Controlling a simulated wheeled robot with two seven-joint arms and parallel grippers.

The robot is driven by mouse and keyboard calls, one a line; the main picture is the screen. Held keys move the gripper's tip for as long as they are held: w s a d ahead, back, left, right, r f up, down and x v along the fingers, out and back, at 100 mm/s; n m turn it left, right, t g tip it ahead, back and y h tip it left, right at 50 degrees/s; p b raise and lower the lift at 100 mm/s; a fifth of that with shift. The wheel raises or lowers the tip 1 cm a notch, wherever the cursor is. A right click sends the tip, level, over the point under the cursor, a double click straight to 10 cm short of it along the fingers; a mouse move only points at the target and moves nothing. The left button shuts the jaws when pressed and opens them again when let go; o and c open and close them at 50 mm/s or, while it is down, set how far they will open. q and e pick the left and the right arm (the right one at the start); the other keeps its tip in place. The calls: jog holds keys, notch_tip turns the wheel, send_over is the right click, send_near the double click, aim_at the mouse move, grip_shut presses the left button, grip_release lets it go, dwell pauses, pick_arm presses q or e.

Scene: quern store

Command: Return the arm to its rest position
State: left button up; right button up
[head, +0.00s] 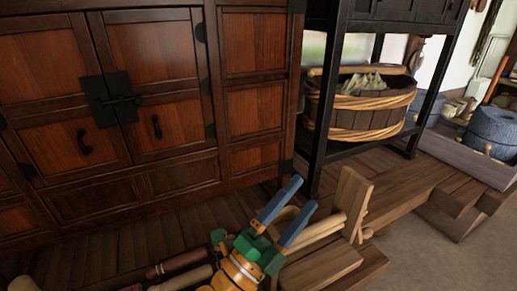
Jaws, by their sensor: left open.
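My left gripper (302,195) shows at the lower middle of the head view. It has two blue fingers on a green mount, and its orange wrist comes up from the bottom edge. The fingers are spread apart with nothing seen between them. They point up and to the right, in front of the plank floor and beside a wooden stand (352,203). I cannot tell whether the gripper touches the stand. My right gripper does not show.
A dark wooden cabinet (155,50) with black metal fittings fills the left and back. A black rack (322,110) holds a rope-bound wooden tub (362,112). Several wooden handles (175,263) lie low near my wrist. A stone quern (489,130) stands at the right. The grey floor (440,250) at lower right is clear.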

pick_arm(q)
jog(key=w+a+f+n+g+y, duration=0.1)
jog(key=w+a+f+n+y, duration=0.1)
jog(key=a+f+n+y, duration=1.55)
jog(key=s+a+f+n+g+p, duration=0.3)
jog(key=s+f+g+p, duration=0.25)
jog(key=s+f, duration=0.5)
jog(key=s+a+f+n+g+p, duration=0.2)
jog(key=s+a+f+g+p, duration=0.15)
jog(key=s+f+g, duration=0.5)
jog(key=s+a+f+p, duration=0.1)
jog(key=s+f+p, duration=0.1)
jog(key=s+p, duration=0.7)
jog(key=s, duration=0.6)
jog(key=shift+a+f+p, duration=0.35)
